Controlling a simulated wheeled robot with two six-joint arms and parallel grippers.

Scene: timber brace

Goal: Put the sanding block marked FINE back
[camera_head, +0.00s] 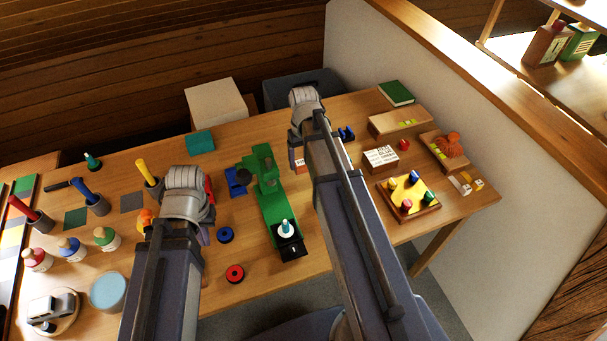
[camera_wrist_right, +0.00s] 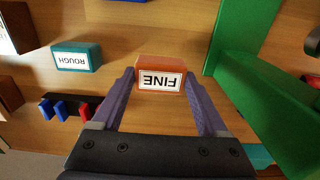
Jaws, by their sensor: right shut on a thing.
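The sanding block marked FINE (camera_wrist_right: 161,73) is orange-brown with a white label, upside down in the right wrist view. My right gripper (camera_wrist_right: 160,88) is shut on it, one purple finger on each side. I cannot tell whether the block touches the table. In the head view a small part of the block (camera_head: 298,165) shows left of my right arm, which hides the rest. A teal block marked ROUGH (camera_wrist_right: 77,57) lies apart from it. My left gripper (camera_head: 177,232) is at the left of the table; its arm hides most of its fingers.
A long green tool (camera_head: 270,197) stands close beside the held block. Red and blue pieces (camera_wrist_right: 66,109) are near the ROUGH block. Several bottles and a pale blue tub (camera_head: 108,291) are at the left.

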